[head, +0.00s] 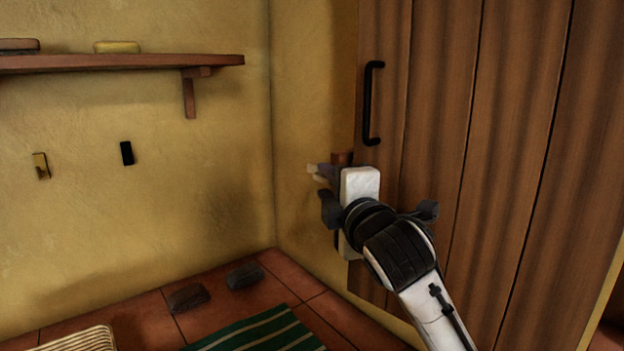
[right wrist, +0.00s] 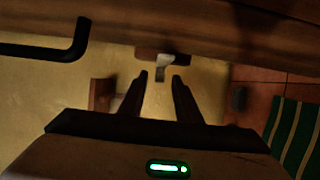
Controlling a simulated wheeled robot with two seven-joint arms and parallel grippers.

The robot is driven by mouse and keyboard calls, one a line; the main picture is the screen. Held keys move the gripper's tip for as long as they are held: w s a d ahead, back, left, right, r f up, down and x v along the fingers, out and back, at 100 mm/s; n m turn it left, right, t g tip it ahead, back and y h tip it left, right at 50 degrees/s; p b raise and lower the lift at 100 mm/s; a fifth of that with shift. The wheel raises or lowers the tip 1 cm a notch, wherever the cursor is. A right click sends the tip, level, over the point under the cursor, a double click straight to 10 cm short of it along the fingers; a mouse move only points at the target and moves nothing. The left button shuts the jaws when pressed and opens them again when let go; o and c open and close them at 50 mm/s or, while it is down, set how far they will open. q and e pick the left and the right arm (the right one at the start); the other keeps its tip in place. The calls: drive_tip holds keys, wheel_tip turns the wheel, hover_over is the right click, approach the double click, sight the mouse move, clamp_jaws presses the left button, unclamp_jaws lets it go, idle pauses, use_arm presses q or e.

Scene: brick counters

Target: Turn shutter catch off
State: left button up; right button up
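The wooden shutter (head: 440,130) with a black bar handle (head: 369,105) fills the right of the head view. The handle also shows in the right wrist view (right wrist: 50,52). The shutter catch (right wrist: 163,70) is a small pale piece on a brown mount, just beyond my fingertips in the right wrist view. In the head view my right gripper partly hides that area. My right gripper (right wrist: 160,76) is open, its two dark fingers apart with nothing between them. In the head view it is beside the shutter's left edge (head: 326,184). My left gripper is out of view.
A wooden shelf (head: 130,62) runs along the left wall, with a yellow block (head: 117,47) on it. Two small fixtures hang below. Dark blocks (head: 188,297) and a green striped mat (head: 265,331) lie on the tiled floor.

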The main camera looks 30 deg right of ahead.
drive_tip(key=shift+w+d, duration=0.2)
drive_tip(key=shift+w, duration=0.35)
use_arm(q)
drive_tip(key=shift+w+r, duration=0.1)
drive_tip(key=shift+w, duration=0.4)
use_arm(e)
drive_tip(key=shift+s, duration=0.1)
clamp_jaws()
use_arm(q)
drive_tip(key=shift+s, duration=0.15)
